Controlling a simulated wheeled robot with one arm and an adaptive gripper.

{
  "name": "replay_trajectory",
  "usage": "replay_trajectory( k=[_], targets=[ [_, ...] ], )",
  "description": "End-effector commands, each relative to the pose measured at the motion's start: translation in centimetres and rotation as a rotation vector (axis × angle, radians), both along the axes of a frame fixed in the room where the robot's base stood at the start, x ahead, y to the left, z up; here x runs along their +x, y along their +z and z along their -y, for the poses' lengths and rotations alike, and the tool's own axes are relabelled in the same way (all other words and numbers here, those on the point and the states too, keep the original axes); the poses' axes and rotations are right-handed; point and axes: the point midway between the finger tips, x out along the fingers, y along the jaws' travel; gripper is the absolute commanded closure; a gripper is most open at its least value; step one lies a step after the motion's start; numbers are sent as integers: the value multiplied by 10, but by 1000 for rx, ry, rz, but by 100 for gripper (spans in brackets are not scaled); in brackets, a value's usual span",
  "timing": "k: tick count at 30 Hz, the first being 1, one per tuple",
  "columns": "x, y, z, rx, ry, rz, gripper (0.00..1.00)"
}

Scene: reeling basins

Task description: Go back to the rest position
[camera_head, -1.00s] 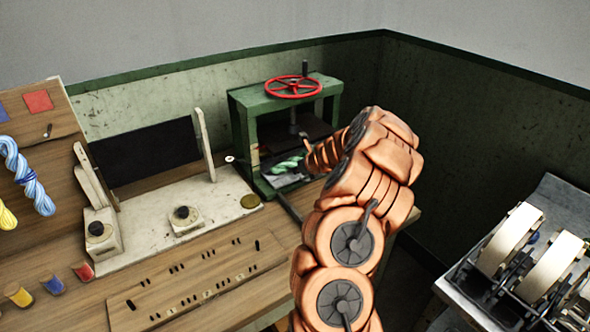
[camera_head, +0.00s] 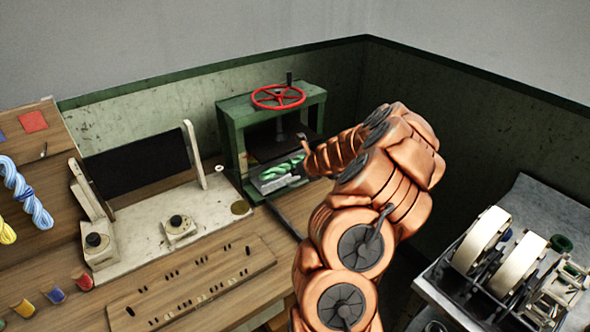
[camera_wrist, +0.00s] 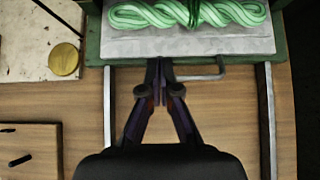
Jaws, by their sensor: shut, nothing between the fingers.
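My gripper (camera_wrist: 160,82) shows in the wrist view with its two fingers together and nothing between them. It hangs over the wooden bench just in front of the green press, apart from the skein. In the head view my copper-coloured arm reaches toward the press, and the fingertips are too small there to read clearly. A green twisted skein (camera_head: 283,167) lies on the grey plate of the press (camera_head: 235,125). The skein also shows at the top of the wrist view (camera_wrist: 187,14).
A cream board with a black panel (camera_head: 138,165) stands left of the press. A slotted wooden block (camera_head: 192,285) lies in front. Blue and yellow skeins (camera_head: 25,190) hang at far left. A metal table with white reels (camera_head: 482,240) stands at right. Metal rails (camera_wrist: 107,120) flank my gripper.

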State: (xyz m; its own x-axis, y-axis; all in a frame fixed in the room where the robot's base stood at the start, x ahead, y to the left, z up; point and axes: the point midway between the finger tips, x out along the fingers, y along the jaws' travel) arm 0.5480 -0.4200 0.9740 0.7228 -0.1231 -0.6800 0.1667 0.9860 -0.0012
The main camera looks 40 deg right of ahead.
Motion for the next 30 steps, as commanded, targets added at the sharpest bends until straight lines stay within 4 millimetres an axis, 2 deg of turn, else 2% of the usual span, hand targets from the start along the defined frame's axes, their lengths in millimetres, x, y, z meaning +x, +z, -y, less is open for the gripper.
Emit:
replay_trajectory(
  k=[10,14,17,20,21,23,26,30],
  targets=[
    [-4,4,-1,0,1,0,100],
    [6,14,-18,-24,67,7,100],
    [22,33,-54,-73,201,17,100],
    [37,60,-105,-152,389,34,100],
    [41,71,-128,-186,472,40,100],
    [44,85,-161,-241,596,49,100],
    [42,106,-221,-334,815,62,100],
    [22,130,-298,-475,1123,81,100]
  ],
)
